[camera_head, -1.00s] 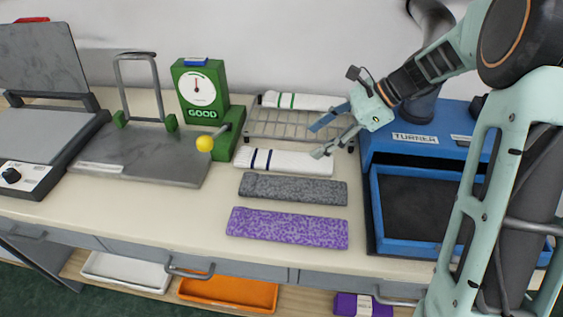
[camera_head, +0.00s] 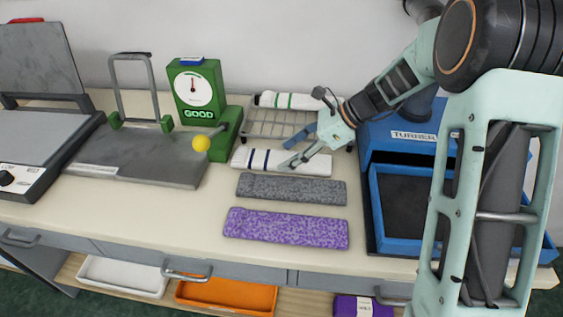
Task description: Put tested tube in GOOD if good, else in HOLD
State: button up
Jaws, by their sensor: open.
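Three knitted tubes lie side by side on the bench: a white one with dark blue stripes (camera_head: 255,160), a speckled grey one (camera_head: 292,189) and a purple one (camera_head: 285,228). A white tube with green stripes (camera_head: 284,100) lies on the wire rack behind. My gripper (camera_head: 297,150) is open and empty. Its fingers point left over the right part of the blue-striped tube; whether they touch it I cannot tell. The green tester (camera_head: 198,90) has a dial and a lit GOOD sign (camera_head: 198,113). No place marked HOLD can be read.
A grey plate with an upright frame (camera_head: 130,158) and a yellow knob (camera_head: 201,143) stand left of the tubes. An open press (camera_head: 45,140) is at far left, a blue TURNER machine (camera_head: 405,247) at right. A white tray (camera_head: 122,275) and an orange tray (camera_head: 226,295) sit below the bench.

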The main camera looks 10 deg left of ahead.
jog(key=shift+x, duration=0.85)
jog(key=c, duration=0.6)
jog(key=shift+r, duration=0.1)
jog(key=shift+c, duration=0.2)
jog(key=shift+r, duration=0.25)
jog(key=r, duration=0.3)
jog(key=shift+s+d+r+p, duration=0.1)
jog(key=shift+s+d+p, duration=0.1)
jog(key=shift+p, duration=0.15)
jog(key=s+d+r+p, duration=0.1)
jog(key=s+d+r, duration=0.5)
jog(key=s+r, duration=0.3)
jog(key=s, duration=0.3)
